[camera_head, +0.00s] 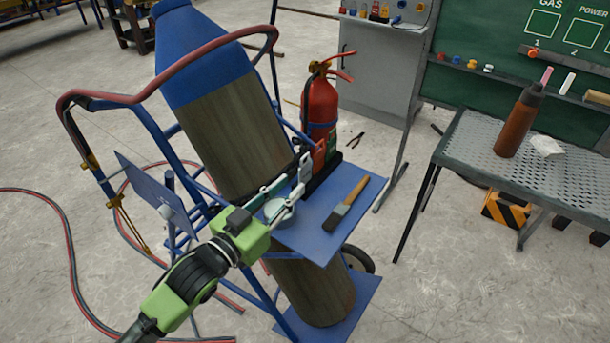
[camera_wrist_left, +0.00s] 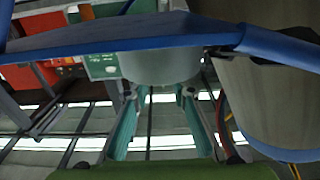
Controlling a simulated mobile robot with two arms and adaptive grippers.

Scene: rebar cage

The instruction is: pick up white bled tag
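My left gripper (camera_head: 297,178) reaches in over the blue shelf (camera_head: 312,232) of the gas cylinder cart. Its two pale teal fingers are apart, and they also show spread in the left wrist view (camera_wrist_left: 165,105). A round pale grey cup-like thing (camera_head: 278,211) is at the shelf beside the fingers; I cannot tell if they touch it. It also shows beyond the fingers in the left wrist view (camera_wrist_left: 160,66). A red tag (camera_head: 319,156) and a green tag (camera_head: 333,143) stand just beyond the fingertips. I cannot clearly pick out a white tag. My right gripper is not in view.
A brush (camera_head: 346,203) lies on the shelf's right side. The large gas cylinder (camera_head: 235,135) and red hose (camera_head: 165,83) crowd the left. A fire extinguisher (camera_head: 320,103) stands behind. A mesh table (camera_head: 470,150) with a brown bottle (camera_head: 518,122) is at right.

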